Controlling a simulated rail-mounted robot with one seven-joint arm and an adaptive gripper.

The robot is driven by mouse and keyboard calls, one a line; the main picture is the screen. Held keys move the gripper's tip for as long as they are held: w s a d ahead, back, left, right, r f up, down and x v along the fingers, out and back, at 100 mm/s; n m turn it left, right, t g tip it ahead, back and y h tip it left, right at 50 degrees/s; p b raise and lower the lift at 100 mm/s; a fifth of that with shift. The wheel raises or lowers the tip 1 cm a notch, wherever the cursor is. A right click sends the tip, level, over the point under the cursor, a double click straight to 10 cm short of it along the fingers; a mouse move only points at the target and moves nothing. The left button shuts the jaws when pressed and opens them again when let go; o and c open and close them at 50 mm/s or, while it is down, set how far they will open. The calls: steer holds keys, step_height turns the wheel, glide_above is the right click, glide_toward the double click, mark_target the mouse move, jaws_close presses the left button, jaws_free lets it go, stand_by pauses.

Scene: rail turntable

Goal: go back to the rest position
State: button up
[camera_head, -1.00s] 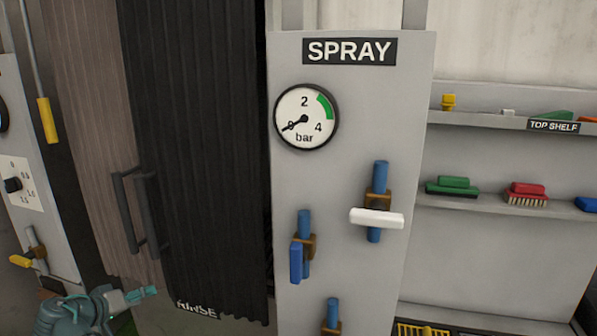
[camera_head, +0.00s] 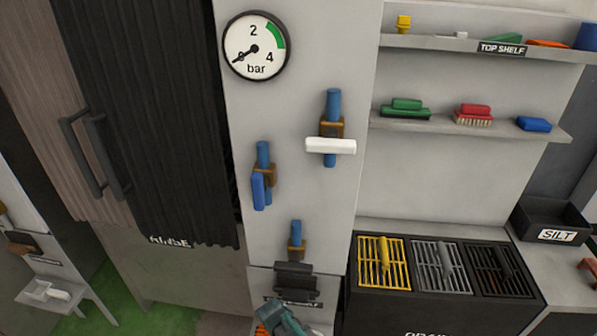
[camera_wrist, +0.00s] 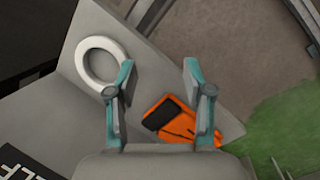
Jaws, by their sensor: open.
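My gripper (camera_wrist: 158,78) is open in the wrist view, its two teal-and-grey fingers apart with nothing between the tips. It is over a grey shelf (camera_wrist: 160,62) that holds a white ring (camera_wrist: 80,67) and an orange object with a dark part (camera_wrist: 183,122). The ring is beside the left finger; the orange object shows between and below the fingers. I cannot tell the height above the shelf. In the head view my teal arm end (camera_head: 280,319) shows at the bottom edge, in front of the low part of the grey panel (camera_head: 300,60); its fingers are not clear there.
The panel carries a gauge (camera_head: 256,46) and valves with a white handle (camera_head: 331,146) and a blue handle (camera_head: 258,192). Dark curtains (camera_head: 150,110) hang left. Right are shelves with brushes (camera_head: 474,114), grates (camera_head: 384,262) and a SILT bin (camera_head: 548,225). Green floor (camera_head: 100,300) shows lower left.

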steer(key=s+d+f+m+g+y+p, duration=0.1)
steer(key=s+d+f+m+g, duration=0.1)
steer(key=s+d, duration=0.7)
steer(key=s+d+f+m+g+y+p, duration=0.1)
steer(key=s+d+m+g+y+p, duration=0.1)
steer(key=s+d, duration=0.7)
steer(key=s+m+g, duration=0.1)
steer(key=s+m, duration=0.1)
steer(key=s, duration=0.3)
steer(key=shift+d+f+m+g, duration=0.3)
steer(key=shift+d+f+g, duration=0.1)
